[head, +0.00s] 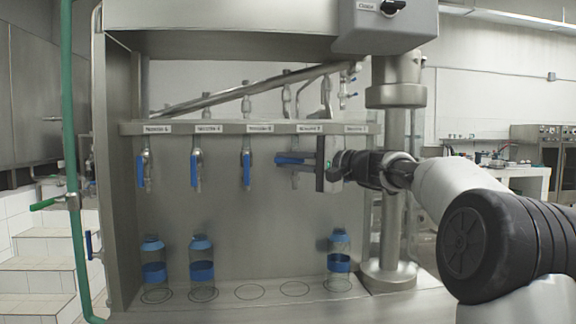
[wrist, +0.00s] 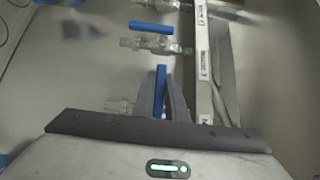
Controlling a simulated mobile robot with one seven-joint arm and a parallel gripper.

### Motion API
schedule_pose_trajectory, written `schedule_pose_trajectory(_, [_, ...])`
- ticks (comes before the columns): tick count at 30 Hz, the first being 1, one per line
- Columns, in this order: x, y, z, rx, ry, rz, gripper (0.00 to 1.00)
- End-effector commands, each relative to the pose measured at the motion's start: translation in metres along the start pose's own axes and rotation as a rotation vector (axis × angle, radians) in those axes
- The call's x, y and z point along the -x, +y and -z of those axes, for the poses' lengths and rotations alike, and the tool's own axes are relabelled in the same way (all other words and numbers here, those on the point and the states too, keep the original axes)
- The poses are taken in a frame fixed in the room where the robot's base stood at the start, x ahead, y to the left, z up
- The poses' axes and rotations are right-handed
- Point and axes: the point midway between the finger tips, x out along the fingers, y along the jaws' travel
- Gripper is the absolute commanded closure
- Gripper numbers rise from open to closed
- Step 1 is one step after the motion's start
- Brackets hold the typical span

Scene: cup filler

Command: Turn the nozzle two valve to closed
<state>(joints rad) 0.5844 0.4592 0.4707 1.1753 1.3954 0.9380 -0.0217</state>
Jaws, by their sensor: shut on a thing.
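The nozzle two valve is the fourth from the left under the steel rail in the head view. Its blue handle (head: 290,160) lies roughly level, pointing sideways. My gripper (head: 304,159) reaches it from the right with its fingers shut around the handle. In the wrist view the blue handle (wrist: 160,88) shows between my fingers (wrist: 166,102), turned about a quarter turn from the neighbouring valve's blue handle (wrist: 152,28). The valve body is partly hidden by my fingers.
Other valves with blue handles hanging down (head: 195,170) stand left of my gripper, under the labelled rail (head: 225,128). Two blue-capped bottles (head: 202,270) stand below on the left and another bottle (head: 339,262) on the right. A steel post (head: 393,205) is close behind my wrist.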

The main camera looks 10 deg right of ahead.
Motion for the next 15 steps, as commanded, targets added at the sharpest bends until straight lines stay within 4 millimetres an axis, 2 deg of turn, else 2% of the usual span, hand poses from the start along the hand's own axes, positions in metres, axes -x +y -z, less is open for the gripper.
schedule_pose_trajectory(8, [-0.0005,-0.0006,-0.0007,-0.004,-0.002,0.002,1.0])
schedule_pose_trajectory(9, [-0.0005,-0.0006,-0.0007,-0.004,-0.002,0.002,0.85])
schedule_pose_trajectory(12, [-0.0005,-0.0005,-0.0006,-0.003,-0.002,0.002,0.7])
schedule_pose_trajectory(15, [-0.0004,-0.0004,-0.0005,-0.002,-0.001,0.001,0.7])
